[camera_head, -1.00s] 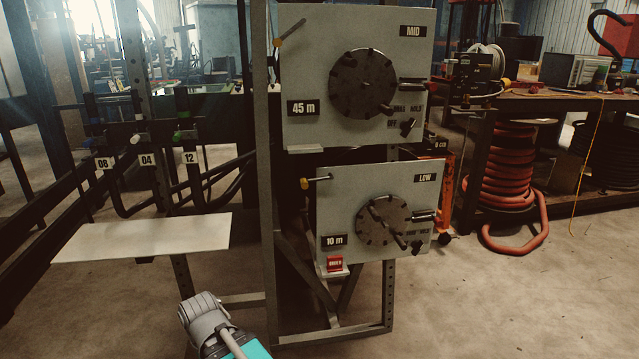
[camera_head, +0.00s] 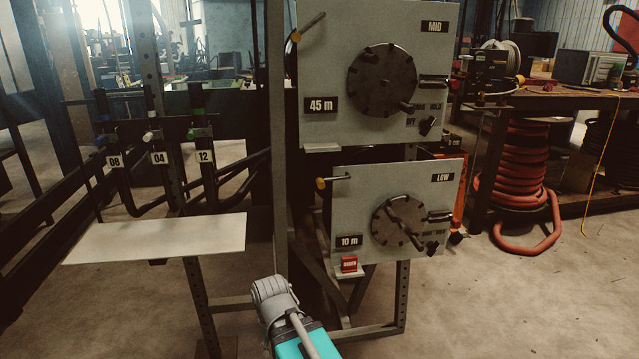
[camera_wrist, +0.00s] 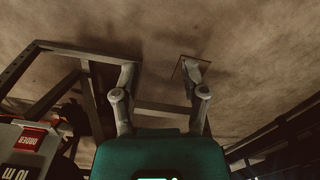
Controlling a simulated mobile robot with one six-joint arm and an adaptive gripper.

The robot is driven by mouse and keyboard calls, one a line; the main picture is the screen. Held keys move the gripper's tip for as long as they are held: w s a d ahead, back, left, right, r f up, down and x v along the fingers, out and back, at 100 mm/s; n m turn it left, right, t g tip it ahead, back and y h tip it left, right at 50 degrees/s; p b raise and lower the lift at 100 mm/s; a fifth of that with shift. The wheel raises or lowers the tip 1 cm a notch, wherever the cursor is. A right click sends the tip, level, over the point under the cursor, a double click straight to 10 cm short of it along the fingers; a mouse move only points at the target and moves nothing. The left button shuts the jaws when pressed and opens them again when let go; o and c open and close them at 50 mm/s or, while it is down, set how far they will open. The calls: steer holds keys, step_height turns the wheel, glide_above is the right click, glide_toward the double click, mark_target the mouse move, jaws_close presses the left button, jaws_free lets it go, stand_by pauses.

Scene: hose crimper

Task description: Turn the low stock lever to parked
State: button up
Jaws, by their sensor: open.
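The LOW panel (camera_head: 350,215) is grey and upright on the rack in the head view. I cannot tell which of these is the stock lever; small labels are unreadable. In the wrist view, my gripper (camera_wrist: 160,76) is open and empty, above the floor and rack feet. The LOW panel's corner shows upside down at left, apart from the fingers.
The MID panel (camera_head: 330,75) stands above the LOW panel. A red tag block (camera_head: 349,264) sits on a small ledge below. A pale shelf (camera_head: 155,240) juts out at left, near dark hooked tubes. Rack posts and feet stand close to my arm. Open floor lies in front.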

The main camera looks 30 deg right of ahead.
steer(key=shift+o, duration=0.6)
steer(key=shift+d, duration=0.1)
step_height(320, 180, up, 12)
steer(key=w+p, duration=0.2)
steer(key=p, duration=1)
steer(key=t+h+p, duration=0.2)
steer(key=h+p, duration=0.5)
steer(key=h, duration=0.8)
glide_toward(318, 182)
steer(key=a, duration=0.3)
steer(key=shift+d+r, duration=0.1)
steer(key=shift+r, duration=0.25)
steer(key=shift+d, duration=0.1)
steer(key=b+x, duration=0.3)
steer(key=x, duration=1)
steer(key=shift+d+f, duration=0.1)
steer(key=shift+d, duration=0.25)
